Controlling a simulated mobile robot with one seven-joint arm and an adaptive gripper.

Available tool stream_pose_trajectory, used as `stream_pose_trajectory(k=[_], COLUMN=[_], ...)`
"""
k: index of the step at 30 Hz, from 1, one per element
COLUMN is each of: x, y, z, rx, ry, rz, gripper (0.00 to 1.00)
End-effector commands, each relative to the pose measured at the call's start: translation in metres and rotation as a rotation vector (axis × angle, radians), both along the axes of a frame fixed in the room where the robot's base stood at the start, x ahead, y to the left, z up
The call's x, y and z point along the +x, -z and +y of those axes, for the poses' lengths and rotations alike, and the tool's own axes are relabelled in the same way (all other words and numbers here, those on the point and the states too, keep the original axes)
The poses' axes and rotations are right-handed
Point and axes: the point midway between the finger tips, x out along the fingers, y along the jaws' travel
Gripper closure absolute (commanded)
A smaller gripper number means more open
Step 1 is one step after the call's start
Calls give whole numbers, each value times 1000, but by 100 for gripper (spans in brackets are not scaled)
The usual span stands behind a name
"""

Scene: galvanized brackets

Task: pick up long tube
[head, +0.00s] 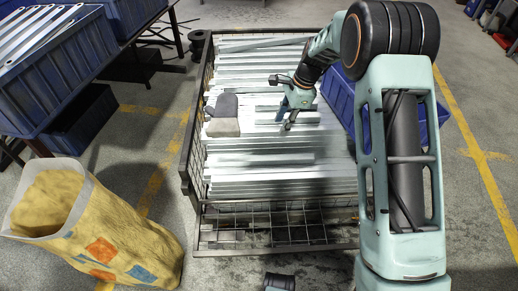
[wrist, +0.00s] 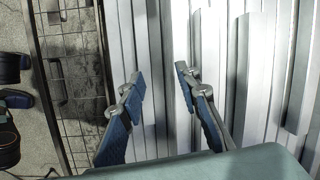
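Several long, pale galvanized tubes or profiles (head: 250,188) lie side by side across a wire-mesh crate (head: 186,150) in the head view; I cannot tell which is the task's long tube. They run up and down the wrist view, and one long piece (wrist: 160,60) shows between my fingers. My gripper (head: 285,120) is over the middle of the pile. In the wrist view my gripper (wrist: 160,79) has its two blue-padded fingers apart, with nothing clearly held. Whether the fingertips touch the metal cannot be told.
A grey-brown block-like object (head: 224,117) lies on the pile, left of my gripper. A blue bin (head: 340,98) stands at the crate's right, partly behind my arm. An open yellow sack (head: 100,225) stands front left. Blue crates (head: 50,85) with metal strips are at left.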

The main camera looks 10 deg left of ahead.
Motion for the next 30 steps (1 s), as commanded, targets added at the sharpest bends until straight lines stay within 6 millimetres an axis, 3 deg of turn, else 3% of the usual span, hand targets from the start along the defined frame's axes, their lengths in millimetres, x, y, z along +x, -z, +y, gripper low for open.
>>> stream_pose_trajectory(k=[1,4,11,19,26,30], x=[-9,-22,-28,-32,-34,-36], y=[20,41,62,99,115,135], z=[3,9,10,24,30,38], rx=[28,67,97,96,96,95], ry=[43,111,183,183,182,181], rz=[64,152,218,218,216,217], gripper=[70,70,70,70,70,70])
